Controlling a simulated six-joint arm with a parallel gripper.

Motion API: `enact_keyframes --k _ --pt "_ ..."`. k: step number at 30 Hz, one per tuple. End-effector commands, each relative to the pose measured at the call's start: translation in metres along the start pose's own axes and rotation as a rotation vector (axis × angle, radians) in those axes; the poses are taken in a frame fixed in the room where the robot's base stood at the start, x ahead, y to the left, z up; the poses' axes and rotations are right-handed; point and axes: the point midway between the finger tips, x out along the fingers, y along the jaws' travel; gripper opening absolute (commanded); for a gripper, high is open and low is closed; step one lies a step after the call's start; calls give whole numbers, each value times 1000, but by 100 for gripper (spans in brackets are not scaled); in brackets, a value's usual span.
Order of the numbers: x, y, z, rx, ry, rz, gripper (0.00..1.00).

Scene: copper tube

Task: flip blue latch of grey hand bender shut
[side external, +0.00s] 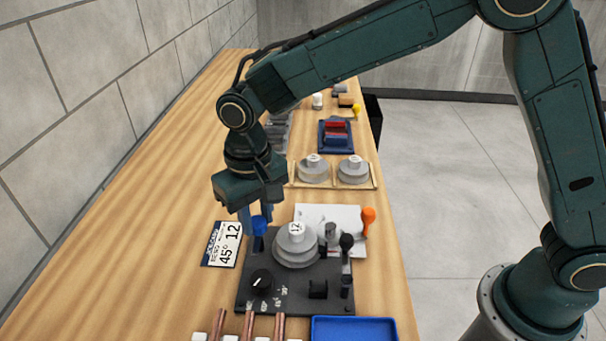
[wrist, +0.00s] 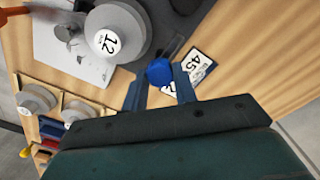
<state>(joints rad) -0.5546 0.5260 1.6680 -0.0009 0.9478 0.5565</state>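The grey hand bender (side external: 255,250) lies on the bench with a round grey former (side external: 296,250) labelled 12. Its blue latch (side external: 260,225) stands up at the bender's far left corner, with a rounded blue knob on top. In the wrist view the blue knob (wrist: 160,72) sits between my fingertips, and the grey former (wrist: 118,35) is at its upper left. My gripper (side external: 261,222) is above the latch, pointing down. In the wrist view my gripper (wrist: 160,82) is open, one finger on each side of the knob with slight gaps. The latch's lower part is partly hidden.
A card reading 45 and 12 (side external: 222,244) lies left of the bender. An orange-handled tool (side external: 368,217) lies right on a white sheet (side external: 345,213). Spare formers (side external: 353,170) stand behind. Copper tubes (side external: 248,325) and a blue tray (side external: 353,330) are in front.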

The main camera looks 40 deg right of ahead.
Motion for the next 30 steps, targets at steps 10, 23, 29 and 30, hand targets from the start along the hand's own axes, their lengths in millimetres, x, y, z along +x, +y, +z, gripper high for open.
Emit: enact_keyframes --k 10,23,29,30 --pt "0 0 0 -27 1 -1 5" --pt "-1 0 -1 -262 1 0 5" --pt "-1 0 -1 -442 2 0 5" --pt "-1 0 -1 -481 2 0 5"
